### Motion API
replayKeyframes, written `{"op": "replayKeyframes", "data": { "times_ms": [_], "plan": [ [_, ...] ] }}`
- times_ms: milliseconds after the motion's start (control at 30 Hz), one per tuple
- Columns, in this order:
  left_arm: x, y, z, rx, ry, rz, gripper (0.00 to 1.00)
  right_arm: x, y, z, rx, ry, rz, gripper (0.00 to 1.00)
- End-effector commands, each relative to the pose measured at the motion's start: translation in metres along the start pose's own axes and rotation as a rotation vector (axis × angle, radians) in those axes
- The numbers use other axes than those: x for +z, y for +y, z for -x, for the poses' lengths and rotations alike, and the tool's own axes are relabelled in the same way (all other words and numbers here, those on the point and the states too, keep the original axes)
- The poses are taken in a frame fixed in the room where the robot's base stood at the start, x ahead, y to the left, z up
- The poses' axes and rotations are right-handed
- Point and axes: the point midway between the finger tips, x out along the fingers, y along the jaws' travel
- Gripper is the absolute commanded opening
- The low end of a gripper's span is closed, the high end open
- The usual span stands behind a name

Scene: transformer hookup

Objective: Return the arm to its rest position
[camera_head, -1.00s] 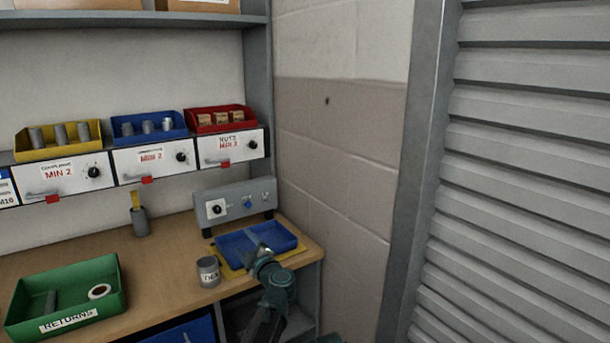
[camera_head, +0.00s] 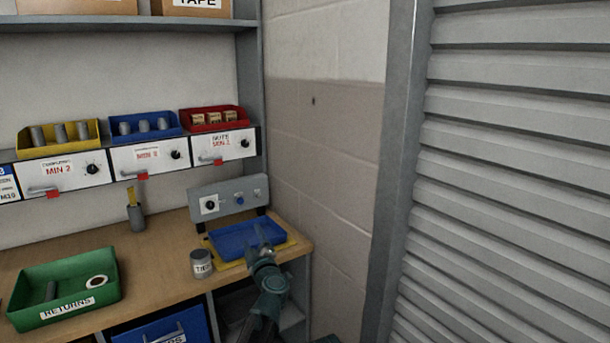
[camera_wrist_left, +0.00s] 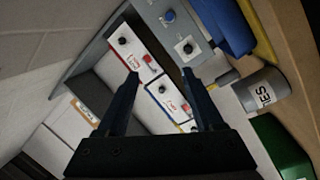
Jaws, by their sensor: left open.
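My left arm (camera_head: 268,282) rises from the bottom of the head view, in front of the bench's right end. Its gripper (camera_head: 261,237) shows small against the blue tray (camera_head: 228,246); whether it touches the tray cannot be told there. In the left wrist view the gripper (camera_wrist_left: 160,78) is open, with two dark fingers apart and nothing between them. That view is tilted and shows drawer fronts, the control box, the blue tray and the grey can beyond the fingers. My right gripper is not in view.
A grey can (camera_head: 202,264) stands left of the tray; it also shows in the left wrist view (camera_wrist_left: 262,93). A control box (camera_head: 229,201) stands behind the tray. A green returns bin (camera_head: 65,308) sits at left. A wall (camera_head: 325,170) and slatted shutter (camera_head: 510,170) are at right.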

Motion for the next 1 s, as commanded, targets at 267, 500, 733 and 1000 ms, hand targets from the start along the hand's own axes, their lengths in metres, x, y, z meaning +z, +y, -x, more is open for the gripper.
{"op": "replayKeyframes", "data": {
  "times_ms": [267, 500, 733, 1000],
  "plan": [
    [0.027, 0.024, 0.020, 0.183, -0.210, -0.122, 0.69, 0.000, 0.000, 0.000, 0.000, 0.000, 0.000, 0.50],
    [0.081, 0.008, 0.079, 0.318, -0.603, -0.364, 0.69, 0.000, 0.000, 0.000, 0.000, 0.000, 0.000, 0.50],
    [0.109, -0.083, 0.166, 0.211, -1.068, -0.660, 0.69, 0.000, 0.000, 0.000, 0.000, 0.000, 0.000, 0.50],
    [0.072, -0.190, 0.247, -0.115, -1.427, -0.894, 0.69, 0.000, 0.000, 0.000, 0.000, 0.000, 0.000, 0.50]
  ]
}}
